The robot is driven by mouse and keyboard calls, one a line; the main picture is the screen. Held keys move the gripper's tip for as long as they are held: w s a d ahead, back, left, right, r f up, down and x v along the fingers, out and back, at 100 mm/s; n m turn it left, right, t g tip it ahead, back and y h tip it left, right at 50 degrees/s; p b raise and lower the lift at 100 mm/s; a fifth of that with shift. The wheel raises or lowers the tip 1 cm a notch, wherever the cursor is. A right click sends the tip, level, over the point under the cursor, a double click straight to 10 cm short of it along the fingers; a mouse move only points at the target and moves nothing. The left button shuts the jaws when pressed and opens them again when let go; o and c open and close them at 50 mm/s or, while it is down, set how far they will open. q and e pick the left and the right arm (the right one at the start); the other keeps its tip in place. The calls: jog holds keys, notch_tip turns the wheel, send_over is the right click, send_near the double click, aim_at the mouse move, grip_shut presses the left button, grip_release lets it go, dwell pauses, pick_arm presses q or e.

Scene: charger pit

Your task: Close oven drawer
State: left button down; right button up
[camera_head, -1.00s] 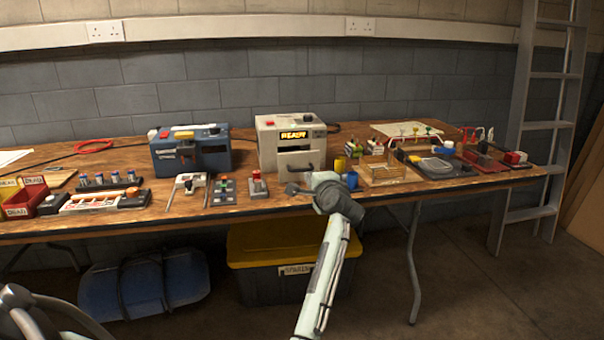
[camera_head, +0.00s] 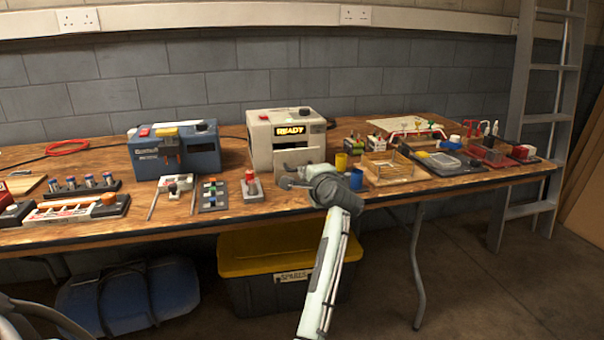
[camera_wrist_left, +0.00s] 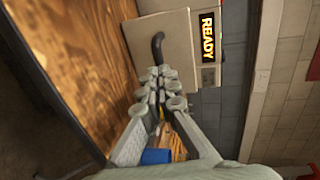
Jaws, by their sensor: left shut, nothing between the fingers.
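The oven is a cream box (camera_head: 262,140) with a lit READY display, near the middle of the table. Its drawer front (camera_head: 305,156) sits below the display, with a dark gap above it; it seems to stand out, how far I cannot tell. In the left wrist view the drawer front (camera_wrist_left: 143,38) carries a black curved handle (camera_wrist_left: 157,45). My left gripper (camera_head: 286,181) is shut and empty, low in front of the drawer. In the left wrist view its fingertips (camera_wrist_left: 160,78) are close to the handle; contact is unclear. My right gripper is not in view.
A blue machine (camera_head: 175,148) stands left of the oven. A yellow-lidded bin (camera_head: 285,250) is under the table.

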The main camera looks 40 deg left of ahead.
aim_at(298, 159)
pick_arm(q)
jog(key=shift+a, duration=0.1)
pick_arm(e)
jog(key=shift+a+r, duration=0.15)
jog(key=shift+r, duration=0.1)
pick_arm(q)
jog(key=shift+w+r, duration=0.1)
jog(key=shift+w, duration=0.05)
jog(key=x, duration=0.2)
jog(key=r+x, duration=0.1)
jog(key=x, duration=0.2)
jog(key=p+x, duration=0.1)
jog(key=x, duration=0.1)
jog(key=shift+w+a+r, duration=0.35)
jog(key=shift+a, duration=0.1)
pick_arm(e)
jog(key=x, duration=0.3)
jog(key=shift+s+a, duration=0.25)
pick_arm(q)
jog(key=shift+r, duration=0.1)
jog(key=shift+p, duration=0.3)
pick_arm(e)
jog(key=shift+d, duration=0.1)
